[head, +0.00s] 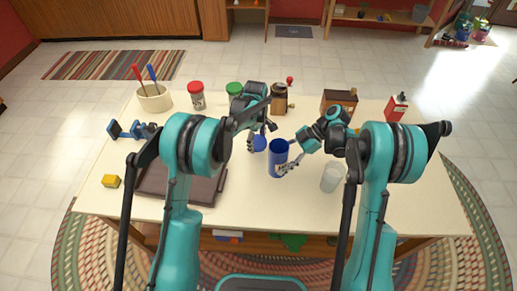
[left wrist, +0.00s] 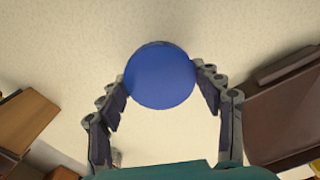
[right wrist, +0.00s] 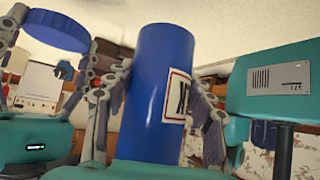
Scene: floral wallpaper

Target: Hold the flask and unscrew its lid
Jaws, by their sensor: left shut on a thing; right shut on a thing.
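The blue flask (head: 278,160) is upright at the middle of the table in the head view, its open top showing. My right gripper (head: 284,165) is shut around its body. In the right wrist view the flask (right wrist: 150,85) stands between my right fingers and bears a label with a red border. The round blue lid (head: 259,143) is apart from the flask, to its left. My left gripper (head: 261,135) is shut on the lid. In the left wrist view the lid (left wrist: 160,77) is between both fingertips. I cannot tell whether the flask touches the table.
A dark brown tray (head: 170,190) lies at the left front, and a white cup (head: 331,178) stands right of the flask. Behind are jars with red (head: 196,92) and green (head: 234,93) lids, a grinder (head: 279,100) and a brown box (head: 339,101).

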